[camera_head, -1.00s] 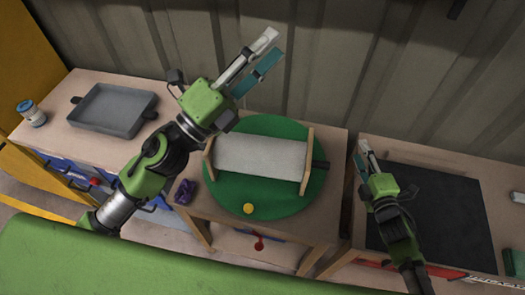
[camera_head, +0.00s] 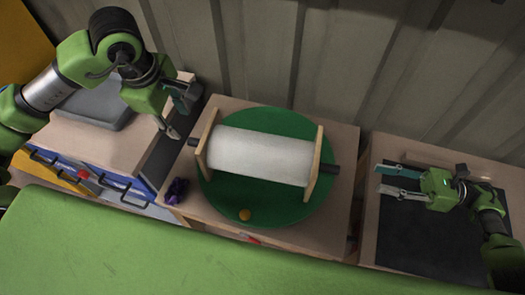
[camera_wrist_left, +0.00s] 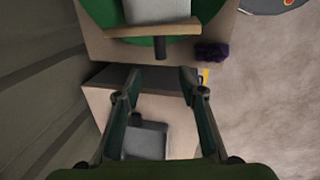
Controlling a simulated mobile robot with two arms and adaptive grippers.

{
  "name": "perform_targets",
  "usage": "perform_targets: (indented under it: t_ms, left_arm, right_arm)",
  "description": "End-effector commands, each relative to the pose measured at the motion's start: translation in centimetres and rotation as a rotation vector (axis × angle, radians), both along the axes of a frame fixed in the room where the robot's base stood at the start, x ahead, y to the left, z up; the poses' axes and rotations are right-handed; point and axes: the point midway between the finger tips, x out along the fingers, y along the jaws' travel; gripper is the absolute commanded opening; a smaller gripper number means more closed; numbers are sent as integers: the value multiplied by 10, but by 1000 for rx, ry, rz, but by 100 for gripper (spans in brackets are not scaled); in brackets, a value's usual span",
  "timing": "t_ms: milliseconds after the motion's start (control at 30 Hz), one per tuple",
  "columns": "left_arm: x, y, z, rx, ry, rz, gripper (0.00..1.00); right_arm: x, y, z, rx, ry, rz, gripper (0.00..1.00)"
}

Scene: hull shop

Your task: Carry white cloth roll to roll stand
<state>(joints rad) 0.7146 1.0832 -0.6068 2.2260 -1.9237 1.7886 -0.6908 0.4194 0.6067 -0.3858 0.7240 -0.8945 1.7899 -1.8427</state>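The white cloth roll (camera_head: 262,156) lies between two upright wooden end plates, and a dark bar end sticks out beyond each plate. I take these plates as the roll stand (camera_head: 318,163). It sits on a green round disc (camera_head: 290,209) on the middle table. Part of the roll also shows at the top of the left wrist view (camera_wrist_left: 158,10). My left gripper (camera_head: 181,115) is open and empty, left of the stand and apart from it. Its spread fingers show in the left wrist view (camera_wrist_left: 160,80). My right gripper (camera_head: 379,180) is open and empty over the right table, pointing left.
A purple object (camera_head: 177,190) is at the table's front left corner. A grey tray (camera_head: 95,105) on the left table is partly behind my left arm. A dark mat (camera_head: 420,238) covers the right table. A corrugated wall stands behind.

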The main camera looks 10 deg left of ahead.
Motion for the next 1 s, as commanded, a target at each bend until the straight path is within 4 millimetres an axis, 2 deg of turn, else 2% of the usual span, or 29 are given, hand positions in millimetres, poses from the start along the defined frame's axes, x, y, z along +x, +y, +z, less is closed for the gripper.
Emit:
perform_targets:
  t_ms: [300,467,633,1000]
  left_arm:
    - [0,3,0,12,1,2,37]
    - [1,3,-7,10,3,3,37]
    - [4,3,-29,9,6,4,37]
    - [19,2,-100,7,5,3,37]
  right_arm:
    - [-2,-1,0,1,-3,8,37]
    - [-2,7,0,1,-4,9,37]
    - [-3,29,0,3,-3,10,37]
    - [-3,102,1,3,-3,10,37]
